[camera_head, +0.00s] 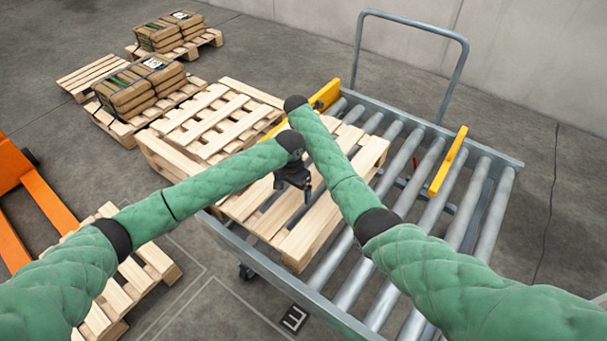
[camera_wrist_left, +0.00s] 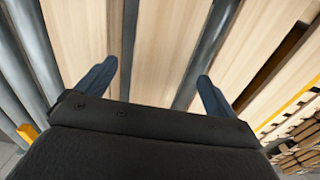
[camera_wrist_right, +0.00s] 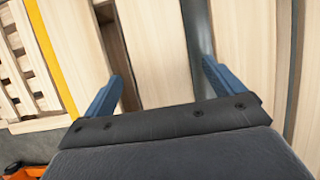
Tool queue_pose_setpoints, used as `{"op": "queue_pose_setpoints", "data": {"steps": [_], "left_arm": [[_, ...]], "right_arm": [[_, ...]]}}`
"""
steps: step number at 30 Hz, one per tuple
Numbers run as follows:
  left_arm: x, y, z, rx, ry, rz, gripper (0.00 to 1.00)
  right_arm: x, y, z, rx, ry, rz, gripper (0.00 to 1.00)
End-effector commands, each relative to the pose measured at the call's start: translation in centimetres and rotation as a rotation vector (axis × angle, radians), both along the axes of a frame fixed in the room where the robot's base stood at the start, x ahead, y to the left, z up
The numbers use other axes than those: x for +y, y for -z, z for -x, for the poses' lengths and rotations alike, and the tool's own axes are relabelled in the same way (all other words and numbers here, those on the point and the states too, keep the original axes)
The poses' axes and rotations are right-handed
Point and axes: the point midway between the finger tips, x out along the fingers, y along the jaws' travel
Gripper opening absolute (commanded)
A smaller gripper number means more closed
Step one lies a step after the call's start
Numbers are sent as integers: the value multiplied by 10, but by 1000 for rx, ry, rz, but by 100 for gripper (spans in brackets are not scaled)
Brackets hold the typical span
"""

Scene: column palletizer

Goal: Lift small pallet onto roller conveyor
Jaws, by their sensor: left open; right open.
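The small wooden pallet (camera_head: 312,230) lies over the left part of the roller conveyor (camera_head: 352,285), partly hidden by my arms. Rollers show through the gaps between its slats in the left wrist view. My left gripper (camera_head: 305,192) is open above the pallet's slats; its spread blue fingers (camera_wrist_left: 157,74) show in its wrist view with nothing clearly held between them. My right gripper is hidden behind its arm in the head view. In the right wrist view its fingers (camera_wrist_right: 160,72) are open over pale slats (camera_wrist_right: 158,50). I cannot tell whether either gripper touches the pallet.
A pallet stack (camera_head: 210,122) stands close left of the conveyor. Pallets with strapped brown sacks (camera_head: 140,90) stand behind it. Yellow stops (camera_head: 447,162) rise from the conveyor. An orange pallet jack (camera_head: 45,205) and another pallet (camera_head: 160,262) are at left.

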Motion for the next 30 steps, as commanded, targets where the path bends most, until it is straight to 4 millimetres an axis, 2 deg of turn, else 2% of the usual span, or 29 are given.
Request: {"op": "queue_pose_setpoints", "data": {"steps": [6,12,24,26,30], "left_arm": [[0,31,1,1,-1,-2,94],[-1,49,0,-1,-1,-1,94],[0,55,0,-1,-1,0,94],[0,55,0,-1,-1,0,86],[0,54,0,-1,-1,0,58]], "right_arm": [[-8,29,-9,1,0,0,94],[-12,45,-15,1,1,2,94],[-13,51,-16,-1,0,1,94],[-13,51,-16,-1,0,1,86],[-13,51,-16,0,0,0,58]]}}
